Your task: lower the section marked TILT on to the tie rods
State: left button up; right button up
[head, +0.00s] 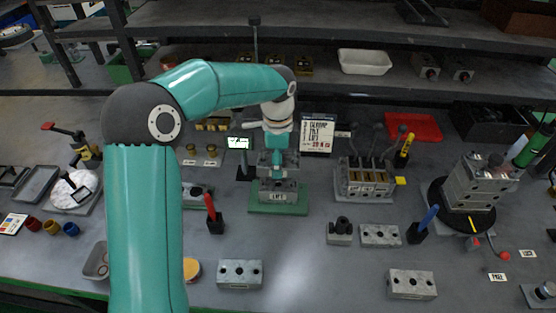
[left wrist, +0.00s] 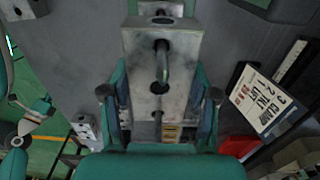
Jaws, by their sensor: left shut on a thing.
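My left gripper (head: 278,152) reaches down over the valve stack on the green base plate (head: 300,209). It is shut on a grey metal block, the held section (head: 265,160), just above the lower section labelled LIFT (head: 278,197). No TILT mark is legible on the held section. In the left wrist view the two fingers of my left gripper (left wrist: 160,98) flank a grey block (left wrist: 137,68) with dark round holes and a bent dark rod. The tie rods are not clearly distinguishable, and I cannot tell whether the held section touches the stack. My right gripper is not in view.
A sign card (head: 318,133) stands behind the stack. A lever valve block (head: 364,182) is to its right. A red marker (head: 210,206) stands in a holder at its left. Loose grey blocks (head: 240,273) lie in front. A taller block assembly (head: 473,184) stands far right.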

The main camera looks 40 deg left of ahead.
pick_arm(q)
jog(key=shift+f+b, duration=1.25)
jog(key=shift+f, duration=0.6)
jog(key=o, duration=1.6)
jog(key=shift+o, duration=0.2)
notch_tip(320, 180, up, 12)
jog(key=shift+r, duration=0.1)
